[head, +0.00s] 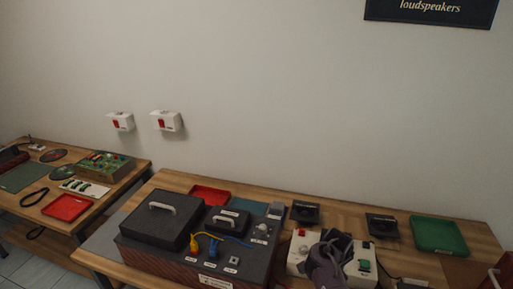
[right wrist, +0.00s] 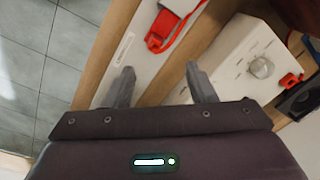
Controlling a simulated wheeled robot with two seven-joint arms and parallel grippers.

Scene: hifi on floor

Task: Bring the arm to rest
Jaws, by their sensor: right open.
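My right gripper (head: 328,262) shows in the head view at the lower middle, a dark purple-grey shape in front of white control boxes on the near table. In the right wrist view my right gripper (right wrist: 162,84) is open, its two grey fingers apart with nothing held between them. Beyond the fingers lie a white panel with a red switch (right wrist: 158,42) and a white box with a round knob (right wrist: 262,67). I cannot tell how far the fingertips are from these surfaces. My left gripper is not in view.
The near table holds a dark hi-fi unit (head: 155,220) with lids and handles, a red tray (head: 210,195), dark square units (head: 382,226) and a green tray (head: 438,236). A second table (head: 130,178) stands left. Wall boxes (head: 166,121) hang above. Tiled floor (right wrist: 35,75) shows.

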